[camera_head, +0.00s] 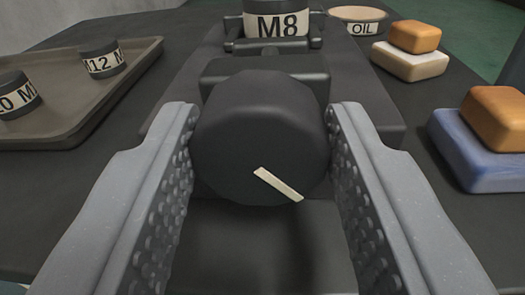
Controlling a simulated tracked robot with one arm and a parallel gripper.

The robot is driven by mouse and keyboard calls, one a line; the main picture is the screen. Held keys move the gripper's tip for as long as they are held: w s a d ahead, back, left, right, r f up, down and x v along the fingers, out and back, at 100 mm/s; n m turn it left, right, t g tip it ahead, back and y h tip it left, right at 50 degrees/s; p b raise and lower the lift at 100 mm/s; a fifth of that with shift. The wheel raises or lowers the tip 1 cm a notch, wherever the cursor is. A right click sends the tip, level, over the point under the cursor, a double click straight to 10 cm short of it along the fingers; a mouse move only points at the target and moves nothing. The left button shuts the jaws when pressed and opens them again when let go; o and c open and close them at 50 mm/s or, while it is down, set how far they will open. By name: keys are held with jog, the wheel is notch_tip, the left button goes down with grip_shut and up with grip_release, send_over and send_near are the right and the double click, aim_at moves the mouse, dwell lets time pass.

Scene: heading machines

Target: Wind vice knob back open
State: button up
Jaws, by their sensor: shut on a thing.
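The vice knob (255,125) is a dark round knob facing me in the middle of the view. A pale pointer mark on its face lies at the lower right, slanting down to the right. My gripper (258,145) has one grey studded finger on each side of the knob and is shut on it. The dark vice body (265,72) lies behind the knob. Beyond it, a dark cylinder labelled M8 (278,20) sits between the vice jaws (318,40).
A tray (128,82) at the left holds labelled dark cylinders, one marked M12 (101,62). An OIL dish (358,20) stands behind at the right. Orange blocks sit on a white block (410,62) and a blue block (475,155) at the right.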

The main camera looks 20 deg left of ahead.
jog(key=n+b, duration=0.1)
jog(key=n, duration=0.3)
jog(key=shift+f+h+b, duration=0.1)
jog(key=shift+h+b, duration=0.3)
jog(key=shift+a+n+b, duration=0.1)
jog(key=shift+n+b, duration=0.7)
jog(key=shift+n, duration=1.1)
jog(key=o, duration=1)
jog(key=shift+s, duration=0.1)
